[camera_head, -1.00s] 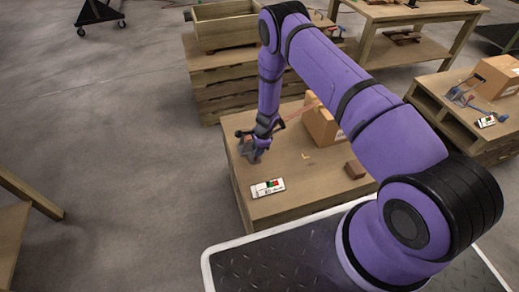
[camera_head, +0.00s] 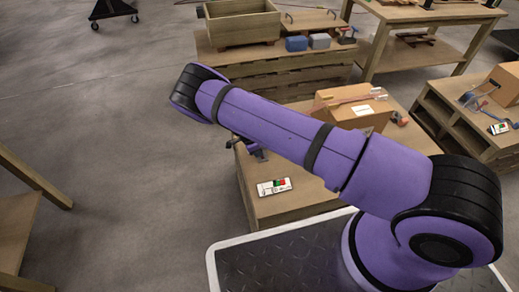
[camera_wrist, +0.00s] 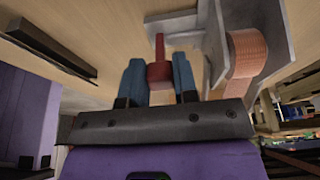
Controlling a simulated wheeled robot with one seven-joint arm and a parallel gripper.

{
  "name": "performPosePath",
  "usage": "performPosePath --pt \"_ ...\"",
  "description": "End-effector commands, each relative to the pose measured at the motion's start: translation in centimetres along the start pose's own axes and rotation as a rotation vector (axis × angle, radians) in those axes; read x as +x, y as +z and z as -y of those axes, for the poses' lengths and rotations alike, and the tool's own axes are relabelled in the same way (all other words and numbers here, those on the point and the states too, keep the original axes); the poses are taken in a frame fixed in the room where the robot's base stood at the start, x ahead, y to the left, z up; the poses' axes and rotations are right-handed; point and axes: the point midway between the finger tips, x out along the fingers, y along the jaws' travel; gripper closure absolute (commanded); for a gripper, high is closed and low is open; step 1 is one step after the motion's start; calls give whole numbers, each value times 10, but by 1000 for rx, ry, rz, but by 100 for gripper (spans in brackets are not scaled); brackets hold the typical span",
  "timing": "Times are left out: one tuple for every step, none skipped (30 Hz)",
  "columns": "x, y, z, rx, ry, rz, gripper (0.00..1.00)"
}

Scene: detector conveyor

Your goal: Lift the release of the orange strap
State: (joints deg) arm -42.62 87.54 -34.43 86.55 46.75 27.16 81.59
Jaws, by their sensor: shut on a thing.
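In the wrist view, the two blue fingers of my gripper (camera_wrist: 159,84) are shut on the red grip of a release lever (camera_wrist: 159,70). In the head view, an orange-red strap (camera_head: 352,100) crosses the cardboard box (camera_head: 333,118). My purple arm hides most of the gripper and the release there.
A white card with red and green marks (camera_head: 273,187) lies on the wooden table (camera_head: 300,208) near its front left. A second table with a strapped box (camera_head: 505,85) stands at the right. A wooden crate (camera_head: 240,28) is behind.

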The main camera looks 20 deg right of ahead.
Motion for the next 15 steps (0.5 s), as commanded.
performPosePath --pt "0 2 1 -5 -3 -25 100" --pt "0 4 1 -5 -4 -38 100" --pt "0 5 1 -4 -4 -54 100" --pt "0 5 1 -5 -4 -66 100" --pt "0 6 1 -4 -4 -77 100" --pt "0 7 1 -4 -4 -91 100" --pt "0 8 1 -3 -3 -101 100" --pt "0 8 1 -4 -3 -110 100" --pt "1 9 1 -3 -3 -121 100" --pt "1 10 1 -3 -3 -128 100" --pt "1 10 1 -2 -3 -134 100" --pt "1 11 1 -1 -3 -142 100" --pt "1 11 1 -1 -3 -147 100" --pt "1 11 1 -2 -3 -152 100" --pt "1 12 1 -2 -3 -157 100"
